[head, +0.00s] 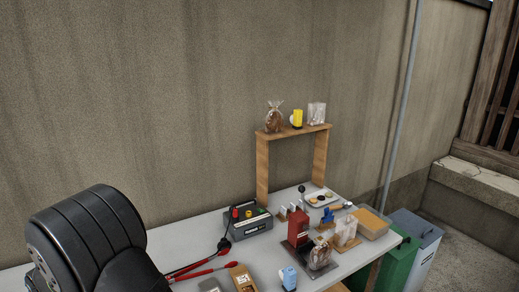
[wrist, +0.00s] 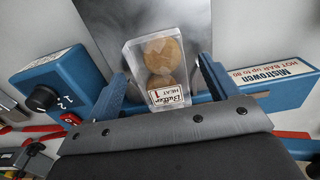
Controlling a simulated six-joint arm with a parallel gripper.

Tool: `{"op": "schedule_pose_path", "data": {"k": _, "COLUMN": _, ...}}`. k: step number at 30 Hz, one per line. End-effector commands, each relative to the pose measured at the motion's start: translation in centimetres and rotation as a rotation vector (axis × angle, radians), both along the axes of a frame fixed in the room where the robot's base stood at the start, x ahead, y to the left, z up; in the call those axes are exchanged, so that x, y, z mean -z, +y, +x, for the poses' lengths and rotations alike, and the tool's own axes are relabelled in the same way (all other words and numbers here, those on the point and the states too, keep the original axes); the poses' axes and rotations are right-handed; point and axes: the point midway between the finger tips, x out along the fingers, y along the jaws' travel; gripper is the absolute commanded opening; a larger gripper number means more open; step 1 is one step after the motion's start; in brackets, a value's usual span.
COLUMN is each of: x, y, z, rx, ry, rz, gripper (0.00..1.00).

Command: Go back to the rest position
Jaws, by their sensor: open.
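In the wrist view, the two dark blue fingers of my gripper (wrist: 161,72) are apart, one on each side of a clear packet (wrist: 157,48). The packet holds round brown biscuits and has a white label reading "Butter HEAT 1" at its near end. It lies on a dark grey plate (wrist: 200,22) in front of a blue sealer (wrist: 268,86) with a "Mistrowen" label and a black knob. Whether the fingers touch the packet is unclear. In the head view, a black part of my arm (head: 95,240) fills the lower left. My fingers do not show there.
In the head view, a wooden stand (head: 262,165) carries a filled bag (head: 274,118), a yellow item (head: 296,118) and a clear bag (head: 317,113). A red holder (head: 298,227), a dark control box (head: 250,224) and red-handled tools (head: 205,265) crowd the table. Bins (head: 398,262) stand beyond its right end.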

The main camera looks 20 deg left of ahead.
Motion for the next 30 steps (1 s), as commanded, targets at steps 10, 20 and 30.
{"op": "schedule_pose_path", "data": {"k": 10, "x": -2.1, "y": 0.2, "z": 0.2, "rx": 0.000, "ry": -0.001, "rz": 0.002, "gripper": 0.80}}
{"op": "schedule_pose_path", "data": {"k": 20, "x": -8.6, "y": 0.2, "z": 0.2, "rx": 0.000, "ry": -0.001, "rz": 0.004, "gripper": 0.80}}
{"op": "schedule_pose_path", "data": {"k": 30, "x": -15.4, "y": 0.2, "z": 0.2, "rx": 0.000, "ry": -0.001, "rz": 0.004, "gripper": 0.80}}
